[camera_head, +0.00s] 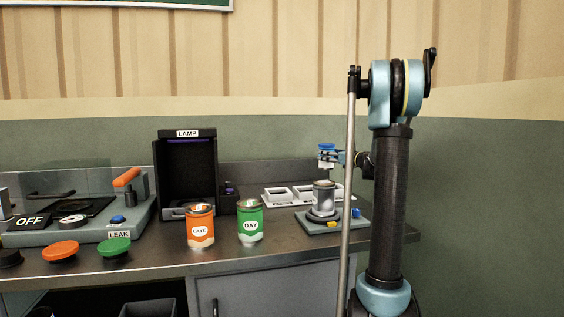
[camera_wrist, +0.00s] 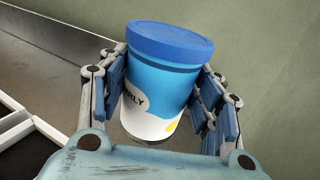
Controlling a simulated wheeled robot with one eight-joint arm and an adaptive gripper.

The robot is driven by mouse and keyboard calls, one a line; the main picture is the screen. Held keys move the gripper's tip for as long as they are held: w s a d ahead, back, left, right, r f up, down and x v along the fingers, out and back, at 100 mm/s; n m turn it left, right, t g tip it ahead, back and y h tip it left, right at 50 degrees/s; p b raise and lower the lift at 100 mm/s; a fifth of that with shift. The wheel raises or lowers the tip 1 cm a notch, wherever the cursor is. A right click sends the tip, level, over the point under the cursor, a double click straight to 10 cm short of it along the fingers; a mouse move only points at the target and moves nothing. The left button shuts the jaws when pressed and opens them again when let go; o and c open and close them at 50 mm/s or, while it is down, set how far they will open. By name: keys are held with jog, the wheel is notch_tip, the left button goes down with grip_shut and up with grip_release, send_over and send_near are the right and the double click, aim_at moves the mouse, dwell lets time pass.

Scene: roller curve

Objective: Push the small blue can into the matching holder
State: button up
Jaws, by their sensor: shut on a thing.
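The blue can (camera_wrist: 160,80) has a blue lid and a white lower band, with lettering that ends in "RLY". It stands between the blue-padded fingers of my gripper (camera_wrist: 165,95), which is shut on it, and it looks slightly tilted in the wrist view. In the head view the can (camera_head: 326,148) is small, held by my gripper (camera_head: 330,156) above the back right of the bench. A white holder frame (camera_head: 275,198) with several openings lies on the bench below and to the left. I cannot tell which opening matches.
A grey can (camera_head: 323,200) stands on a round base on a grey device (camera_head: 333,224), below the held can. Orange (camera_head: 200,228) and green (camera_head: 250,226) cans stand at the front middle. A black lamp box (camera_head: 187,160) is behind them. A leak tester (camera_head: 130,205) is at left.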

jog(key=s+a+n+g+y, duration=0.3)
jog(key=s+a+n+g, duration=0.3)
jog(key=a, duration=0.5)
jog(key=s+a+n+g+y, duration=0.4)
jog(key=s+a+n+g, duration=0.1)
jog(key=s+a+g, duration=0.45)
jog(key=shift+m+t, duration=0.3)
jog(key=shift+t, duration=0.25)
jog(key=shift+w+a+f, duration=0.1)
jog(key=shift+a+f, duration=0.05)
jog(key=shift+f, duration=1.15)
jog(key=shift+w+a+f, duration=0.1)
jog(key=shift+w+f, duration=0.05)
jog(key=shift+f, duration=1.1)
jog(key=shift+w+a+f, duration=0.1)
jog(key=shift+a+f, duration=0.05)
jog(key=shift+f, duration=1.15)
jog(key=shift+s+f, duration=0.1)
jog(key=shift+f, duration=0.25)
jog(key=o, duration=1.2)
